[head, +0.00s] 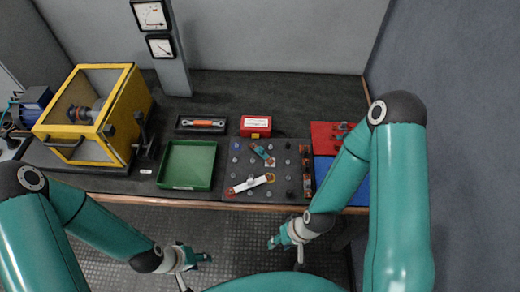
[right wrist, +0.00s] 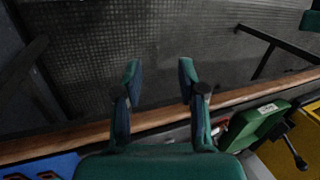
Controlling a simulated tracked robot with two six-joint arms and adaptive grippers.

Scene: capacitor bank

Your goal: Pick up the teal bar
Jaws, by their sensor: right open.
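The teal bar (head: 263,154) is a short piece lying at a slant on the dark grey board (head: 230,188), among several small round posts. My right gripper (head: 272,243) is in front of the table edge, apart from the bar. In the right wrist view its two fingers (right wrist: 158,75) are spread with nothing between them. My left gripper (head: 206,258) hangs low at the front, over the floor and far from the bar; its jaws are too small to judge. The teal bar cannot be made out in the right wrist view.
A white bar with a red end (head: 250,184) lies on the board's front part. Left of the board is a green tray (head: 186,187); behind are a red box (head: 256,125) and a dark tray (head: 202,124). Red (head: 322,136) and blue (head: 357,191) areas lie right. A yellow-framed machine (head: 92,110) stands left.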

